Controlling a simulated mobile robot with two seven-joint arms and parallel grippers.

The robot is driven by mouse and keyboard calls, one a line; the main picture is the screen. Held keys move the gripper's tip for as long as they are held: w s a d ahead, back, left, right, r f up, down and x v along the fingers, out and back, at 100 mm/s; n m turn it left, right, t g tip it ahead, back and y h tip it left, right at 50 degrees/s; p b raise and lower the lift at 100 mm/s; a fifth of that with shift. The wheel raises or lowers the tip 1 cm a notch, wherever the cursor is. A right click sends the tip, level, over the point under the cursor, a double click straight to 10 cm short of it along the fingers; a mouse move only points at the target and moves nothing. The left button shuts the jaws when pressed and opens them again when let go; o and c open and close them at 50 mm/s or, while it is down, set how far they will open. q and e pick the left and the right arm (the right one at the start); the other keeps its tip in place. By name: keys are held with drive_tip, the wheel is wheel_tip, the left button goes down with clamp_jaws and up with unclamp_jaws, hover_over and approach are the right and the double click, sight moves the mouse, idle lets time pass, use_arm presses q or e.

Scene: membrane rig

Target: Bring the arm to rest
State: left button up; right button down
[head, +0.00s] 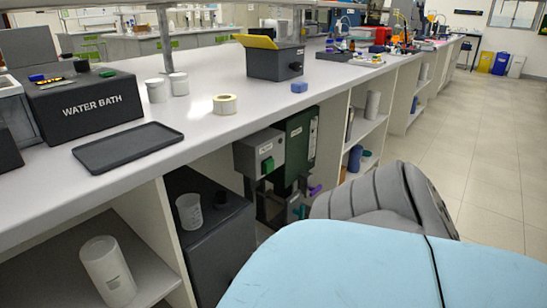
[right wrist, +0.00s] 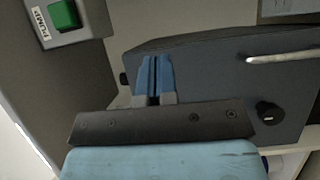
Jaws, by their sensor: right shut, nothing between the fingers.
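In the right wrist view my right gripper (right wrist: 152,72) has its two blue fingers close together, shut with nothing between them. The fingertips point toward a dark grey box (right wrist: 210,75) with a pale bar handle and a black knob. I cannot tell whether they touch it. In the head view my light blue and grey arm links fill the lower right, beside the front of the bench. The right gripper does not show in the head view. My left gripper is in neither view.
A grey PUMP box (right wrist: 75,18) with a green button is at the wrist view's upper left. The white bench (head: 200,128) carries a water bath (head: 85,105), a black tray (head: 125,147) and a tape roll (head: 224,104). Open floor (head: 490,165) lies at right.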

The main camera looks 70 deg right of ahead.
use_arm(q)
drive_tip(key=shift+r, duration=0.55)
use_arm(e)
drive_tip(key=shift+s+a, duration=0.2)
drive_tip(key=shift+s, duration=0.35)
drive_tip(key=shift+s+a, duration=0.2)
drive_tip(key=shift+s, duration=0.35)
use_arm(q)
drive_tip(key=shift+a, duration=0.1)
use_arm(e)
drive_tip(key=shift+r, duration=0.1)
